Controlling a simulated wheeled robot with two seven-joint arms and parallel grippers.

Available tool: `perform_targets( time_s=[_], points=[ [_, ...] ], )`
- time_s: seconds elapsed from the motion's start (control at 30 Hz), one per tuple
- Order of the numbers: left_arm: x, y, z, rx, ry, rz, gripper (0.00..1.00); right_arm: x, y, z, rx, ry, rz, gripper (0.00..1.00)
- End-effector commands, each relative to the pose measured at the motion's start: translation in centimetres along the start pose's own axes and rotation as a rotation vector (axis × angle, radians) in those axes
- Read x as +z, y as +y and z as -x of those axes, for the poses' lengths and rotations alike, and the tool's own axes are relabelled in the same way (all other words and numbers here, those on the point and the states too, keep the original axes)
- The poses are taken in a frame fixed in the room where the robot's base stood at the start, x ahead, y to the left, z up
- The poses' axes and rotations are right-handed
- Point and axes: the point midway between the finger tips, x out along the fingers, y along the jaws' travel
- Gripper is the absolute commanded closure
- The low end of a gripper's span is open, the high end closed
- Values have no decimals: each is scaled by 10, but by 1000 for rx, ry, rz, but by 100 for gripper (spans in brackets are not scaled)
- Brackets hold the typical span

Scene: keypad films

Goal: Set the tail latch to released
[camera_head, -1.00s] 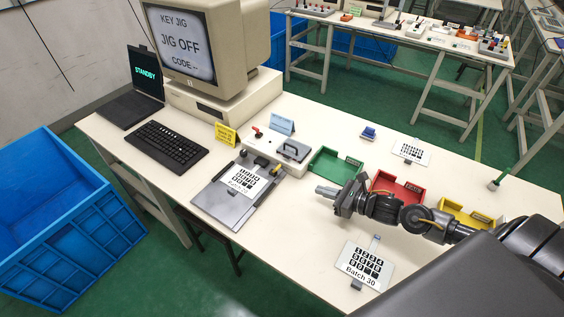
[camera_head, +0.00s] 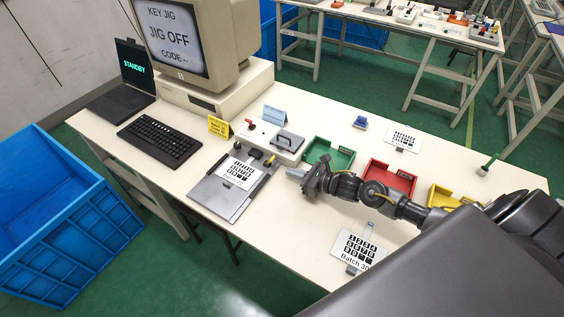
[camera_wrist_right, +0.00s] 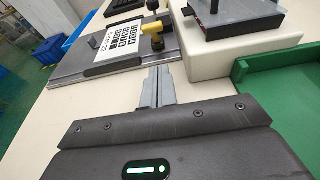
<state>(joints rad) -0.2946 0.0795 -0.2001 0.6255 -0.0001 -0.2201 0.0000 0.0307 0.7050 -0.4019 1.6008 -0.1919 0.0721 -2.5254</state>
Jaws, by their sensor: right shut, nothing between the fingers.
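The key jig is a grey plate (camera_head: 226,204) on the table, holding a white keypad film (camera_head: 240,172) marked Batch 20. A small yellow-handled lever (camera_head: 271,161), which looks like the tail latch, stands at the plate's right edge; in the right wrist view its yellow T-shaped handle (camera_wrist_right: 152,36) stands up beyond my fingers. I cannot tell the latch's setting. My right gripper (camera_head: 293,173) is shut and empty, just right of the lever and apart from it; its fingertips (camera_wrist_right: 158,80) point toward the lever. My left gripper is out of view.
A cream control box (camera_head: 268,140) with a red switch stands behind the plate. Green (camera_head: 330,152) and red (camera_head: 388,178) trays sit near my right arm. A loose film (camera_head: 361,248) marked Batch 30 lies in front.

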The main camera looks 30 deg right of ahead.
Motion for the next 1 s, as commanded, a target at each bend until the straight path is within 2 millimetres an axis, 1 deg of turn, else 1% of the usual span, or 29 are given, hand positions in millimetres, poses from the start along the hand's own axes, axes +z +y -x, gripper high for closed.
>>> perform_targets(
  time_s=[0.03,0.07,0.1,0.2,0.33,0.5,0.87,1.0],
  points=[
    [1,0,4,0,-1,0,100,3,0,-10,-2,-3,-3,100],
    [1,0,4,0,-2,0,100,3,0,-16,-1,-3,-3,100],
    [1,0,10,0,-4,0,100,10,0,-20,-1,-3,-1,100],
    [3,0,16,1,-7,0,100,19,0,-29,-1,-2,-1,100],
    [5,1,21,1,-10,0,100,26,0,-38,0,-1,-1,100],
    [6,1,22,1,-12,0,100,28,0,-42,0,1,0,100],
    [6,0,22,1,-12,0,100,29,0,-43,1,2,1,100],
    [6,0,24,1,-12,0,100,33,2,-47,7,22,3,100]
  ],
)
